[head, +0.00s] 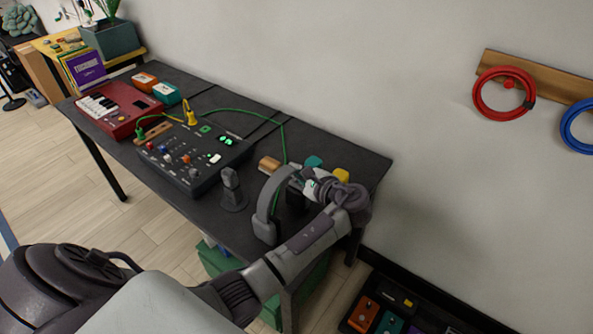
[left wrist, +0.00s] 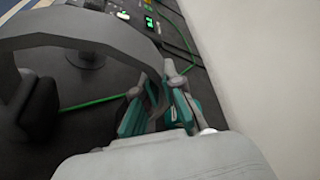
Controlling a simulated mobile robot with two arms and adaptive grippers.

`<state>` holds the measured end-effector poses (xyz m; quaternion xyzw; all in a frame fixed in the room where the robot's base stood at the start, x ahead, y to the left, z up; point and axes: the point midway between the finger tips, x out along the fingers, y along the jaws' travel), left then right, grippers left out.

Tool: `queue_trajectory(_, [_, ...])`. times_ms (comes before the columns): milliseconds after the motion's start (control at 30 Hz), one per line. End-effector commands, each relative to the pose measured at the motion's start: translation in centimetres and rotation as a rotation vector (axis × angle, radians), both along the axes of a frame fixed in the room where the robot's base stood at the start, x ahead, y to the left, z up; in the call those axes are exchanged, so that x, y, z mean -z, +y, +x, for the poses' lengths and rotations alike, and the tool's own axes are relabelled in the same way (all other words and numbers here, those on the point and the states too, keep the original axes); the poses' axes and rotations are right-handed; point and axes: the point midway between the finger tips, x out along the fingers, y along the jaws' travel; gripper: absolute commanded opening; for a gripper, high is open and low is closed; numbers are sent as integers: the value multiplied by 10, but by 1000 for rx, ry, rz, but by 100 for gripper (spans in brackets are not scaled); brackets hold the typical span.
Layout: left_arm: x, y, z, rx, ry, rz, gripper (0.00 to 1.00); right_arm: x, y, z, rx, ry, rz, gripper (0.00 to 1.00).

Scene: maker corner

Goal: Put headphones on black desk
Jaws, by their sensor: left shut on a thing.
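The grey headphones (head: 265,212) are at the right end of the black desk (head: 215,98) in the head view, headband arched up and an ear cup low near the front edge. My left gripper (head: 308,187) is shut on the headband from the right. In the left wrist view the headband (left wrist: 85,32) curves across the top left to a dark ear cup (left wrist: 35,112), with the gripper's fingers (left wrist: 158,98) at its right end. I cannot tell whether the cups touch the desk. My right gripper is not in view.
A microphone (head: 231,188) stands left of the headphones. A black mixer (head: 190,160) and a red keyboard (head: 118,108) with cables lie further left. A wooden cylinder (head: 269,165) and small teal and yellow things are behind the headphones. The wall borders the desk's back.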

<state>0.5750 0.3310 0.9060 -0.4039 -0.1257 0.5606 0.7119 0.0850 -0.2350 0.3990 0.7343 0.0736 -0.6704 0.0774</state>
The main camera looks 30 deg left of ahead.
Motion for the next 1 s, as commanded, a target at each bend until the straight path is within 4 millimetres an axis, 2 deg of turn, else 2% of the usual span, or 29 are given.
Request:
queue_trajectory(333, [3,0,0,1,-1,1,0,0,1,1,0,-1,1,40])
queue_trajectory(367, [3,0,0,1,0,1,12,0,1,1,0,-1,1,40])
queue_trajectory(400, [3,0,0,1,0,1,18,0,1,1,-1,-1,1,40])
queue_trajectory(500, [3,0,0,0,0,0,32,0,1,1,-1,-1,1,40])
queue_trajectory(800, [1,0,0,0,-1,0,32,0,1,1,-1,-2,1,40])
queue_trajectory(1000, [-3,-23,-7,3,-1,-4,32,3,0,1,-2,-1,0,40])
